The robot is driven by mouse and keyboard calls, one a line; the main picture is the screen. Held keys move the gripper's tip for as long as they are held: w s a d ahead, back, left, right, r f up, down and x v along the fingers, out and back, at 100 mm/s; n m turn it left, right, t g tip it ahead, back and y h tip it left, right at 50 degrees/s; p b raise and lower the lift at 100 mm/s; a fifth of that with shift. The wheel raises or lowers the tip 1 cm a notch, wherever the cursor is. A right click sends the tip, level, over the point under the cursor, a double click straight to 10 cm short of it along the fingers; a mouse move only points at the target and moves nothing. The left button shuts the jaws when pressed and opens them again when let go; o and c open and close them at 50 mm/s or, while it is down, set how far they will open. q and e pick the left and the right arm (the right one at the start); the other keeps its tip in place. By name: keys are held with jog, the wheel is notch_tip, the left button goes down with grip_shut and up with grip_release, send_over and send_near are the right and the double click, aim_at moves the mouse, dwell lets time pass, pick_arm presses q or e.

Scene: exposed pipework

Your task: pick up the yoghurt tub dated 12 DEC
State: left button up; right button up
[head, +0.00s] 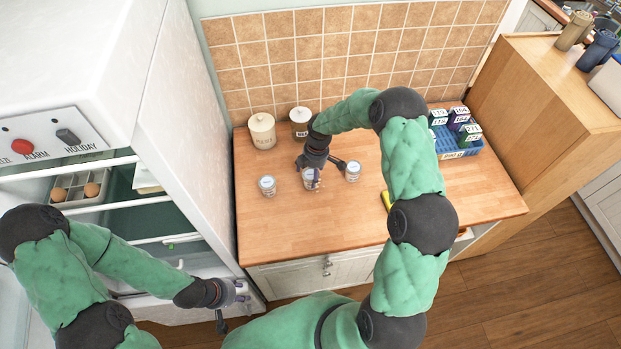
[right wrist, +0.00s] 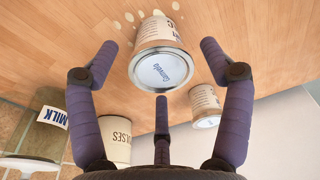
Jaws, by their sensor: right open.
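Three small white yoghurt tubs stand in a loose row on the wooden worktop: a left tub (head: 267,186), a middle tub (head: 311,179) and a right tub (head: 352,171). No date can be read on any of them. My right gripper (head: 322,166) is over the middle tub, its fingers spread. In the right wrist view, the open gripper (right wrist: 160,75) has a tub (right wrist: 162,52) with a silvery lid ahead between its fingers, not gripped. Another tub (right wrist: 205,105) is beside the right finger. My left gripper (head: 232,305) is open and empty, low by the fridge.
A blue crate (head: 457,148) of boxes is at the back right. An open fridge (head: 130,160) is left.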

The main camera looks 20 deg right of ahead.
jog(key=f, duration=0.4)
jog(key=shift+w+a+f, duration=0.15)
jog(key=shift+a+f, duration=0.1)
jog(key=shift+f, duration=0.05)
jog(key=c, duration=1.3)
jog(key=shift+c, duration=0.2)
